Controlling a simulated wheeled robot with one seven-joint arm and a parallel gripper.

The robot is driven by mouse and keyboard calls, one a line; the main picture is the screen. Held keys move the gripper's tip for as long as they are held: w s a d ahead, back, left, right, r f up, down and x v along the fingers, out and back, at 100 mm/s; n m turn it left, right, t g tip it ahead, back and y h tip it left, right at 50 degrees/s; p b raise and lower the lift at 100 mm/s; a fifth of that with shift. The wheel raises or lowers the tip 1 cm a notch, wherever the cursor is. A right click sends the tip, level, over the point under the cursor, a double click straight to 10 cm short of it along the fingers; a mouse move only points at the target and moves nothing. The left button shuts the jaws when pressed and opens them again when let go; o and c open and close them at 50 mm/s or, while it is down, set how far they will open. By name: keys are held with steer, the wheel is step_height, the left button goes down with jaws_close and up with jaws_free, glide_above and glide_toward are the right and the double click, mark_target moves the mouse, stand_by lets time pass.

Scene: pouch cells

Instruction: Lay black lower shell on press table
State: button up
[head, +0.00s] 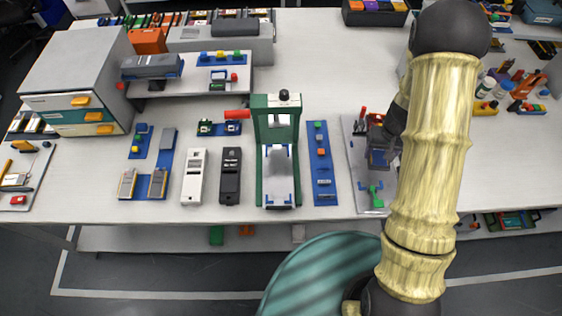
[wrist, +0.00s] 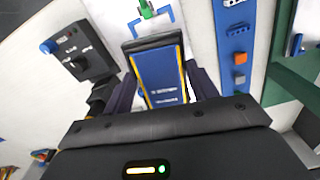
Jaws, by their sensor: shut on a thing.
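The black lower shell (head: 231,176) lies flat on the white table in the head view, left of the green press (head: 261,150). The press table (head: 280,188) is the pale bed under the press, with blue corner stops near its front. My gripper (head: 381,148) is right of the press, low over a grey plate. In the wrist view its dark fingers (wrist: 163,92) are shut on a blue, yellow-edged cell (wrist: 158,72). I cannot tell whether the cell touches the plate. The black shell does not show in the wrist view.
A white shell (head: 194,176) lies left of the black one. A blue strip with buttons (head: 321,165) lies between the press and the grey plate (head: 358,180). A green clamp (head: 376,196) stands at the plate's front. A dark box with a blue knob (wrist: 80,52) is beside my gripper.

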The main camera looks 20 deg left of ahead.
steer(key=p, duration=0.2)
steer(key=r+m+p, duration=0.1)
steer(key=p, duration=0.1)
steer(key=shift+s+d+r, duration=0.1)
steer(key=shift+s+r, duration=0.1)
steer(key=shift+r, duration=0.1)
steer(key=shift+s+m+p, duration=0.2)
steer(key=shift+m+p, duration=0.2)
steer(key=shift+p, duration=0.8)
steer(key=shift+f, duration=0.2)
steer(key=shift+w, duration=0.1)
